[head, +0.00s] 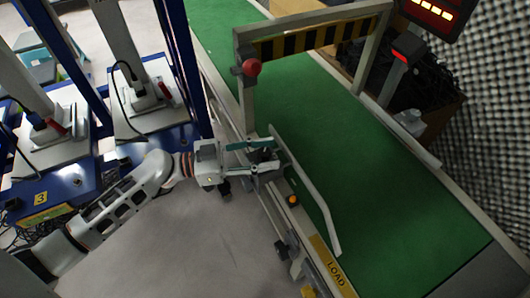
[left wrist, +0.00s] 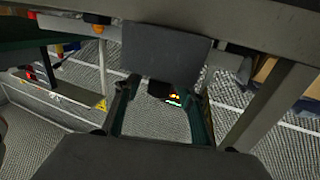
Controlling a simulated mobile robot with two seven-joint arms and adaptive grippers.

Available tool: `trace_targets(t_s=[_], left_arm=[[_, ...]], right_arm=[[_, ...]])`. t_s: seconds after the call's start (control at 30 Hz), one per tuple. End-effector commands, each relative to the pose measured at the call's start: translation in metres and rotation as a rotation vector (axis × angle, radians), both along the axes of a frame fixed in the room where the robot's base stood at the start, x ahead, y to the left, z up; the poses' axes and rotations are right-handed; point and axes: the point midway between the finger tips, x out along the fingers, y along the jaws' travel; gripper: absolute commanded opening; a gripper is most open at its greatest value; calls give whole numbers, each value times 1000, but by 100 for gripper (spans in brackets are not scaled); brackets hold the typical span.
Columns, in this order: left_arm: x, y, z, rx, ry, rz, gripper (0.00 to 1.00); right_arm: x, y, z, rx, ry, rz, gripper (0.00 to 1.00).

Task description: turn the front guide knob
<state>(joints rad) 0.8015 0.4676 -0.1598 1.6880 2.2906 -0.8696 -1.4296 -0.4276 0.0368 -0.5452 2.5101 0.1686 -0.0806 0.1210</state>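The green conveyor (head: 375,165) has a pale guide rail (head: 315,200) along its near side. My left gripper (head: 272,157) reaches from the left to the rail's far end, its fingers apart. A small dark part, perhaps a knob, shows between the fingers; contact is unclear. In the left wrist view the two fingers (left wrist: 162,108) are apart, with a grey plate (left wrist: 166,52) and a dark knob-like part (left wrist: 160,89) ahead. A black knob (head: 281,249) sits lower on the conveyor's near side. Which knob is the front guide knob is unclear. My right gripper is not in view.
An orange button (head: 292,200) and a yellow LOAD label (head: 334,270) are on the near edge. Blue-framed stations (head: 150,150) stand left. Grey floor (head: 190,250) is clear below.

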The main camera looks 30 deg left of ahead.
Motion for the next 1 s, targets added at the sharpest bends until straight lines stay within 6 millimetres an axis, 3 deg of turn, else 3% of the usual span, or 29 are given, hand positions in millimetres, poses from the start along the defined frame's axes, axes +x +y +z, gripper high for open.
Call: trace_targets(t_s=[0.2,0.37,0.73,1.0], left_arm=[[0,0,0,0,0,0,40],[0,0,0,0,0,0,1],[-1,-1,-1,-2,1,39,1],[-1,-1,0,-4,2,204,1]], right_arm=[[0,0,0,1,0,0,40],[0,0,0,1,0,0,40],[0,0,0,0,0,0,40],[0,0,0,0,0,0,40]])
